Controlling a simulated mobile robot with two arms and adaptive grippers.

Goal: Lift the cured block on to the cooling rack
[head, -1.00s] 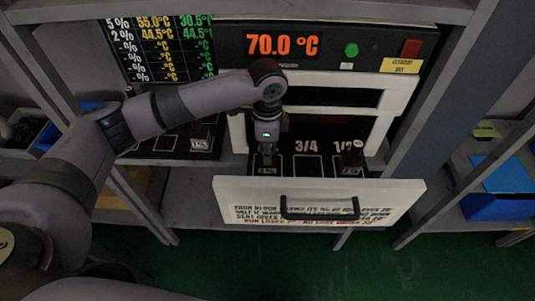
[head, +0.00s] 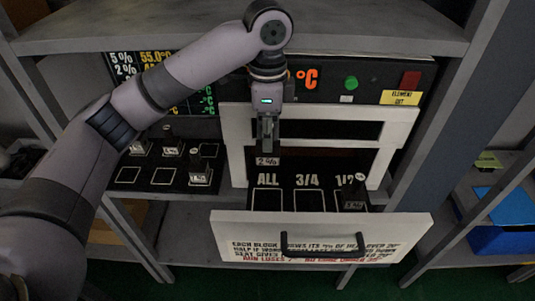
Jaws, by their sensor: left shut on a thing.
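My left gripper (head: 267,147) points down in front of the oven opening, shut on a dark block with a white "2 %" label (head: 267,161). The block hangs above the "ALL" seat (head: 268,200) of the pulled-out drawer, clear of it. Another dark block (head: 354,194) stands in the drawer at the "1/2" seat; the "3/4" seat is empty. To the left, a black board with outlined squares (head: 160,182) holds several dark labelled blocks and has some empty squares. I cannot tell whether it is the cooling rack. My right gripper is out of view.
The white drawer front (head: 410,232) with its dark handle (head: 322,245) sticks out below the oven (head: 235,125). A shelf (head: 370,28) overhangs above, close to my left arm. A grey upright (head: 440,110) stands right; a blue bin (head: 500,238) lies beyond it.

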